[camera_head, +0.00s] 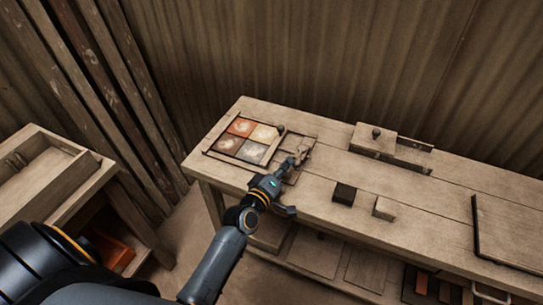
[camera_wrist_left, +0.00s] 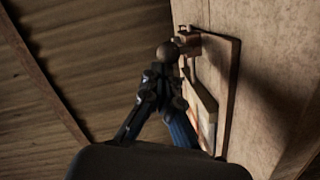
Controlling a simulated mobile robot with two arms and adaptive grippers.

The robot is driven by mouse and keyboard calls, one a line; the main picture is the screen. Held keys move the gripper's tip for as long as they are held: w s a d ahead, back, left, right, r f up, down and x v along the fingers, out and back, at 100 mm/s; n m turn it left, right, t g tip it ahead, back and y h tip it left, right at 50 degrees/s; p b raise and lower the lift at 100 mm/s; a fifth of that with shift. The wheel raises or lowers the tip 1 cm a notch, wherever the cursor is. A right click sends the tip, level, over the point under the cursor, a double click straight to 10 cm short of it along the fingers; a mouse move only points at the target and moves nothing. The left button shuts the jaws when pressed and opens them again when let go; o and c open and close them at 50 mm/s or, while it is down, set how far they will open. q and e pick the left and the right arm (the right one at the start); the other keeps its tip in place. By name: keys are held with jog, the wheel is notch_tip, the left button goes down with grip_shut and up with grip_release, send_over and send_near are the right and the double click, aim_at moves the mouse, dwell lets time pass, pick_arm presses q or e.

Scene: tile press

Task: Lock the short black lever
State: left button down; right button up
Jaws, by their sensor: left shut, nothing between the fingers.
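The tile press is a wooden frame (camera_head: 207,151) with orange, cream and grey tiles, at the left end of the workbench. In the left wrist view a short lever with a dark round knob (camera_wrist_left: 167,53) sticks out from a metal bracket (camera_wrist_left: 187,42) at the frame's end. My left gripper (camera_head: 299,157) is shut and empty, just right of the tiles. In the left wrist view its fingertips (camera_wrist_left: 163,82) are close to the knob; I cannot tell whether they touch it. The lever is hard to make out in the head view. My right gripper is not in view.
A dark block (camera_head: 344,194) and a light wooden block (camera_head: 385,208) lie on the bench right of my left arm. A wooden box with a knob (camera_head: 376,133) stands behind them. Another wooden table with a tray (camera_head: 45,180) stands at left.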

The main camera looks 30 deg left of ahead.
pick_arm(q)
jog(key=shift+d, duration=0.3)
jog(key=shift+d+p, duration=0.1)
jog(key=shift+p, duration=0.2)
jog(key=shift+d+f, duration=0.1)
jog(key=shift+d, duration=0.25)
jog(key=shift+d+p, duration=0.35)
jog(key=shift+d, duration=0.1)
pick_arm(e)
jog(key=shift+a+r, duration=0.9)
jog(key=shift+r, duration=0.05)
pick_arm(q)
jog(key=shift+d, duration=0.1)
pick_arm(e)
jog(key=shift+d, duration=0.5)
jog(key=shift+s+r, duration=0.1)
